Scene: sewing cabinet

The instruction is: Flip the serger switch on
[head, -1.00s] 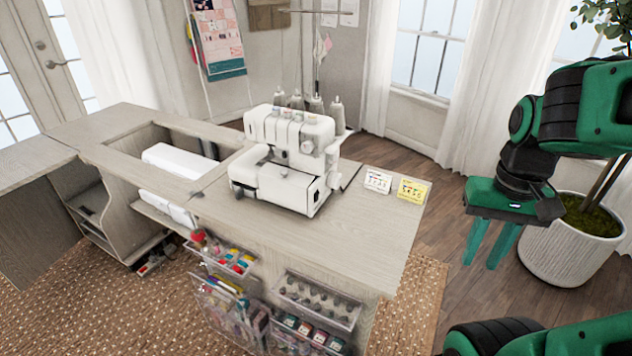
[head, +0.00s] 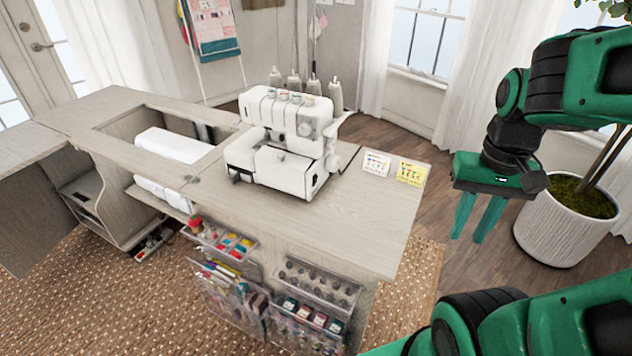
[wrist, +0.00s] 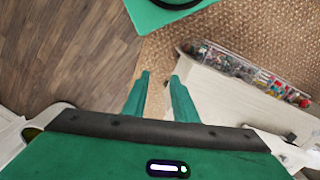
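The white serger (head: 285,145) stands upright on the cabinet's wooden top, with thread cones behind it. Its switch is too small to make out, and its right side is seen only at a slant. My gripper (head: 478,240) hangs to the right of the cabinet, clear of the serger, fingers pointing down. In the wrist view my gripper (wrist: 158,78) shows its two fingers apart with nothing between them. The serger is not recognisable in the wrist view.
The cabinet top (head: 350,225) is clear in front of the serger. Clear bins (head: 318,285) hang on the front. A potted plant (head: 565,230) stands behind my gripper.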

